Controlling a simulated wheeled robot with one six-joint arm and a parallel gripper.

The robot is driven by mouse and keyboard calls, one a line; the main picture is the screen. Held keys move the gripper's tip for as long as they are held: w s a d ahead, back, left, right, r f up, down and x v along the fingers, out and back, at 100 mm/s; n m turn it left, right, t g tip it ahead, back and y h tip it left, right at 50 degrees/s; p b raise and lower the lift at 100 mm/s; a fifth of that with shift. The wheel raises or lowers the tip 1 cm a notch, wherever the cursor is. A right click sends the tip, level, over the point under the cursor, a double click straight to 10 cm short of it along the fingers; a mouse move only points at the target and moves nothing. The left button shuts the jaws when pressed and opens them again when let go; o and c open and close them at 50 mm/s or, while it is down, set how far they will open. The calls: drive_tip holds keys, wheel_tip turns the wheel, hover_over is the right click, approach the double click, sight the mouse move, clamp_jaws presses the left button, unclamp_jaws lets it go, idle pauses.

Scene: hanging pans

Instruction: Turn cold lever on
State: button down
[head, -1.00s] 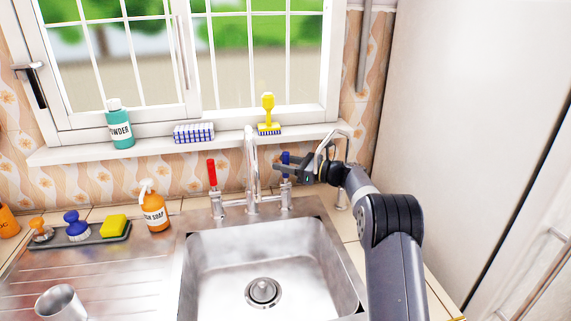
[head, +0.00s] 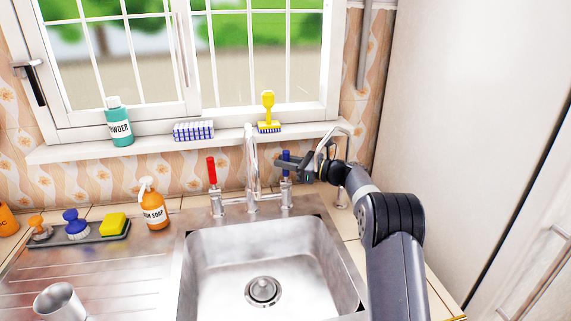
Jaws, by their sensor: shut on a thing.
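The cold lever (head: 285,156) is the blue handle on the right side of the sink tap. It stands upright. My gripper (head: 286,164) reaches in from the right and is shut on the blue lever; its jaws hide part of the handle. The red lever (head: 211,171) stands upright on the tap's left side, apart from my gripper. The tap's spout (head: 251,160) rises between the two levers. I cannot see any water coming from it.
The steel sink (head: 215,265) is empty below the tap. The windowsill (head: 160,149) holds a powder bottle (head: 119,124) and brushes. A soap bottle (head: 154,208) and a tray (head: 100,236) stand left. A thin curved spout (head: 345,150) is close behind my gripper. A white panel (head: 460,110) bounds the right.

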drive_tip(key=s+n+y+b, duration=0.1)
drive_tip(key=b, duration=0.2)
drive_tip(key=s+n+y+b, duration=0.1)
drive_tip(key=n+b, duration=0.1)
drive_tip(key=b, duration=0.2)
drive_tip(key=s+f+n+y+b, duration=0.1)
drive_tip(key=n+b, duration=0.1)
drive_tip(key=b, duration=0.1)
drive_tip(key=shift+s+d+f, duration=0.1)
drive_tip(key=shift+s+d, duration=0.2)
drive_tip(key=shift+d, duration=0.1)
drive_tip(key=shift+n, duration=0.3)
drive_tip(key=c, duration=1.3)
unclamp_jaws()
drive_tip(key=r+v, duration=0.3)
drive_tip(key=v, duration=1.3)
drive_tip(key=shift+s+d, duration=0.2)
drive_tip(key=shift+d, duration=0.45)
